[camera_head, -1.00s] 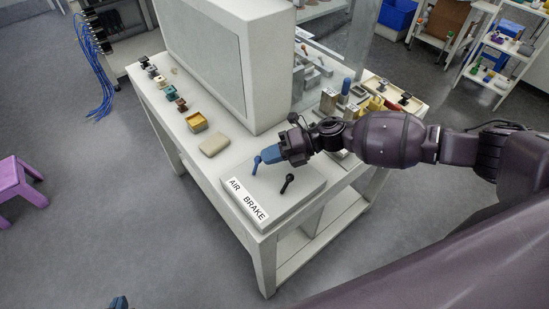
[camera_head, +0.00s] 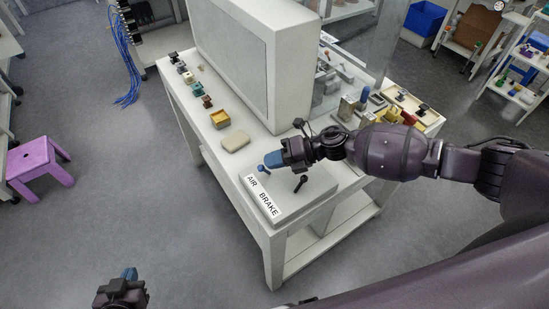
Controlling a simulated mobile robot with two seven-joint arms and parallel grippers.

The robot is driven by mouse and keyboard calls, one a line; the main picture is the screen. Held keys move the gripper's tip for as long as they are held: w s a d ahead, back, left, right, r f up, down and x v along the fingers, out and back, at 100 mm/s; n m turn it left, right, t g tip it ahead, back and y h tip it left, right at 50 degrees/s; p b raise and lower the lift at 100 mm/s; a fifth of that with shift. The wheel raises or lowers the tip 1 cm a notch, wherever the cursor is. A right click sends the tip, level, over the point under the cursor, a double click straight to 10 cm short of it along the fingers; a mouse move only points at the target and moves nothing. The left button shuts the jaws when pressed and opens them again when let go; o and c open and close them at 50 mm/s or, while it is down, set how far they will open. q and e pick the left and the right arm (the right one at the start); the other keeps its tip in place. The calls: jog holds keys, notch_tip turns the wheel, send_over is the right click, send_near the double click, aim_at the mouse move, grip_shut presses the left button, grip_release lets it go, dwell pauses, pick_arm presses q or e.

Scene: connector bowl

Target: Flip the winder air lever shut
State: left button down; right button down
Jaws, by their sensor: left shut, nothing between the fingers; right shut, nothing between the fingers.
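The winder air lever (camera_head: 262,168) is a small blue lever with a round knob. It stands on a pale control box (camera_head: 285,200) behind the word AIR on a white label, and its knob leans left. A black lever (camera_head: 300,183) stands behind the word BRAKE. My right gripper (camera_head: 272,160) is shut and empty, its blue fingertips right at the blue lever and partly covering it. Whether they touch it I cannot tell. My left gripper (camera_head: 130,273) is shut and empty, over the floor at the lower left, away from the table.
The pale table (camera_head: 273,255) holds a big grey machine housing (camera_head: 240,65), a beige pad (camera_head: 236,142), a yellow box (camera_head: 220,119) and several small parts. A purple stool (camera_head: 38,165) stands at the left. The floor between stool and table is clear.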

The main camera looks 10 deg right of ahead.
jog(key=shift+r+p, duration=0.45)
jog(key=shift+r, duration=0.15)
pick_arm(q)
jog(key=shift+s+r, duration=0.3)
jog(key=shift+r, duration=0.3)
pick_arm(e)
jog(key=shift+r, duration=0.25)
